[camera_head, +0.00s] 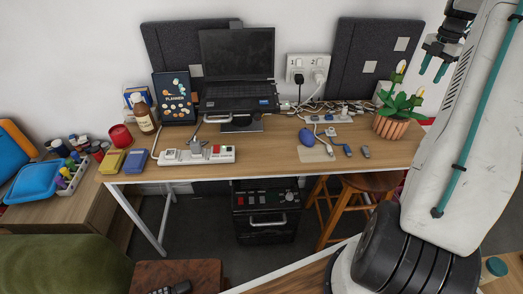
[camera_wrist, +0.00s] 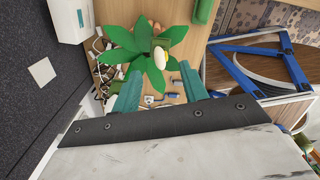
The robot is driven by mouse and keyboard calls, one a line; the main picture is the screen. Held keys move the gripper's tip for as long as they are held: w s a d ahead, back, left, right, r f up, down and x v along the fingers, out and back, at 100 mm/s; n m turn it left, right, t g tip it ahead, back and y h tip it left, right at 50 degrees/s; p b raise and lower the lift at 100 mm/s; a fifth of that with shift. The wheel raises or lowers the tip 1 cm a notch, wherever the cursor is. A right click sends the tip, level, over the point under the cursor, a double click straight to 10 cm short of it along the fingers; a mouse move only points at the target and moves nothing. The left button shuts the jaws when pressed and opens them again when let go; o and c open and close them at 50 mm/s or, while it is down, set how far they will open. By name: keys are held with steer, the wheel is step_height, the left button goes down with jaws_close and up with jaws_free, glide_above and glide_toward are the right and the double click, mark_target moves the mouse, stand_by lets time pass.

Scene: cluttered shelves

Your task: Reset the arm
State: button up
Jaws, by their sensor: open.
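My gripper (camera_head: 432,71) is in the upper right of the head view, raised well above the desk and close to the wall. Its two teal fingers are apart, with nothing seen between them. In the wrist view the fingers of my gripper (camera_wrist: 160,88) point toward a green-leaved potted plant (camera_wrist: 145,50) with a pale bud. The same plant (camera_head: 393,127) stands in a ribbed orange-brown pot at the desk's right end in the head view. My gripper appears apart from it. My white arm covers the right side of the head view.
A blue frame (camera_wrist: 262,58) is at right in the wrist view. Space above the desk's middle is clear.

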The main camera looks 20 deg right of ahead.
steer(key=shift+r, duration=0.6)
